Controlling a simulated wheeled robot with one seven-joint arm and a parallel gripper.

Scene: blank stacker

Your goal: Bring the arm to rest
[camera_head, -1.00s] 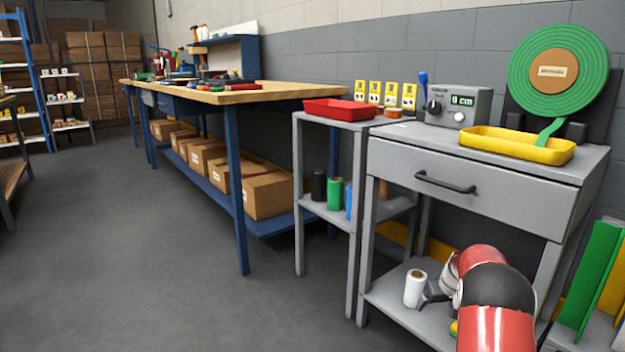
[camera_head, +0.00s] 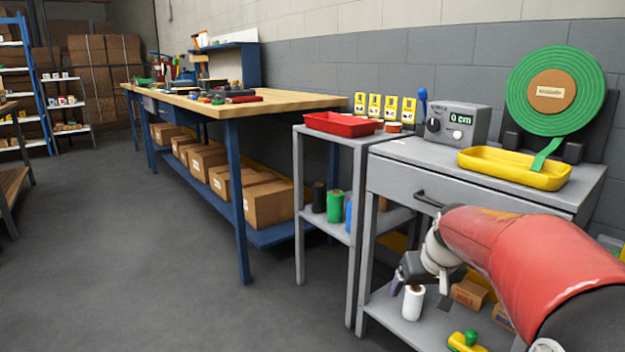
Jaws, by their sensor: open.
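My red arm (camera_head: 530,250) reaches in from the lower right and covers part of the grey drawer cart. My gripper (camera_head: 400,282) is at the arm's end, in front of the cart's open lower space. It is small and dark here, and I see nothing held in it. A white roll (camera_head: 413,302) stands on the cart's lower shelf just below and right of the gripper; I cannot tell the exact gap between them.
A yellow tray (camera_head: 514,168), a grey box with a display (camera_head: 458,122) and a green reel (camera_head: 520,100) stand on the cart. A red tray (camera_head: 343,123) is on the small stand beside it. A wooden workbench (camera_head: 215,108) runs along the wall. The floor (camera_head: 130,260) at left is clear.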

